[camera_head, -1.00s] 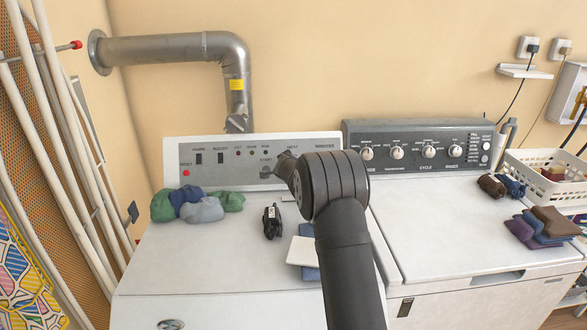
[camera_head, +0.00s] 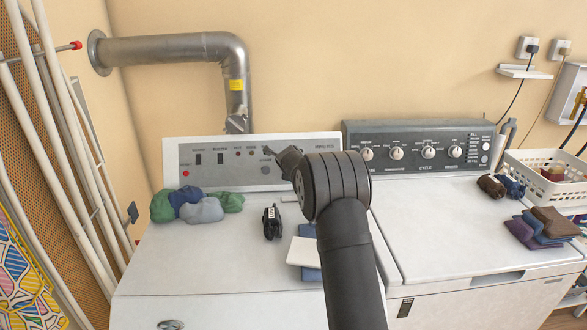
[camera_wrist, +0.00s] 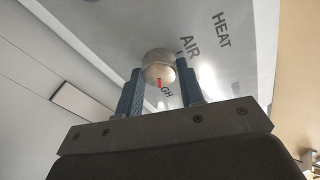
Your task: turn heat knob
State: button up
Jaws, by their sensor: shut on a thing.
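The heat knob (camera_wrist: 157,62) is a round, pale metallic knob with a red mark, on the light grey control panel (camera_head: 220,150) of the left machine. The words HEAT and AIR and part of another label show around it in the wrist view. My gripper (camera_wrist: 160,80) is shut on the knob, one blue-padded finger on each side. In the head view my gripper (camera_head: 283,158) is at the panel's right half and hides the knob. The wrist camera is turned, so the labels look tilted.
Crumpled cloths (camera_head: 198,205), a small black item (camera_head: 271,222) and a folded white-and-blue cloth (camera_head: 303,252) lie on the left machine's top. A darker panel with several knobs (camera_head: 418,145) stands to the right. A white basket (camera_head: 555,185) is at far right.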

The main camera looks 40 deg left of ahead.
jog(key=shift+w+m, duration=0.1)
jog(key=shift+m, duration=0.2)
dwell(0.4)
jog(key=o, duration=1)
jog(key=v, duration=1.7)
jog(key=shift+s+r, duration=0.15)
jog(key=shift+s, duration=0.1)
jog(key=shift+d, duration=0.1)
jog(key=x, duration=1.7)
jog(key=shift+w, duration=0.15)
